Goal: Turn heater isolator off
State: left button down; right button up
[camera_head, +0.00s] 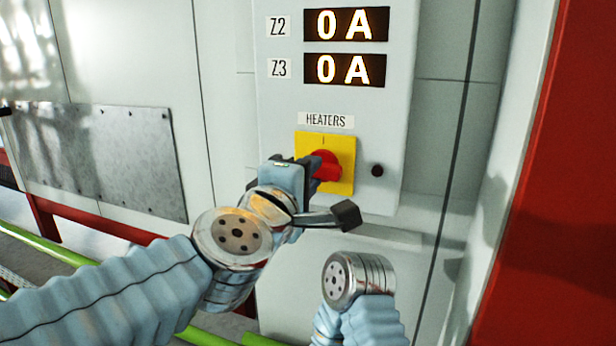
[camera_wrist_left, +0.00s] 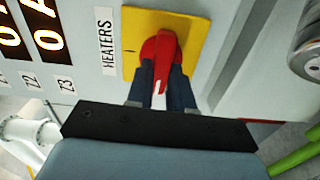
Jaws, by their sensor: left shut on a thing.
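The heater isolator is a red rotary handle (camera_head: 326,165) on a yellow square plate (camera_head: 342,150), under a label reading HEATERS (camera_head: 326,120). My left gripper (camera_head: 308,168) is at the handle and partly covers its left side. In the left wrist view the red handle (camera_wrist_left: 160,58) stands between the two dark fingers of my left gripper (camera_wrist_left: 162,85), which are shut on it. The yellow plate (camera_wrist_left: 190,28) shows around the handle there, with a small mark at its edge. My right arm shows at the bottom of the head view, but its fingers cannot be made out.
Above the isolator, two lit displays read 0 A, Z2 (camera_head: 346,24) and Z3 (camera_head: 344,69). A red upright panel (camera_head: 560,180) stands at the far right. Green pipes (camera_head: 45,245) run low at the left.

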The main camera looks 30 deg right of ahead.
pick_arm(q)
jog(key=shift+n, duration=0.4)
jog(key=c, duration=1)
grip_release()
jog(key=v, duration=1.3)
jog(key=shift+s+a+p, duration=0.25)
jog(key=shift+p, duration=0.15)
jog(key=shift+f, duration=0.1)
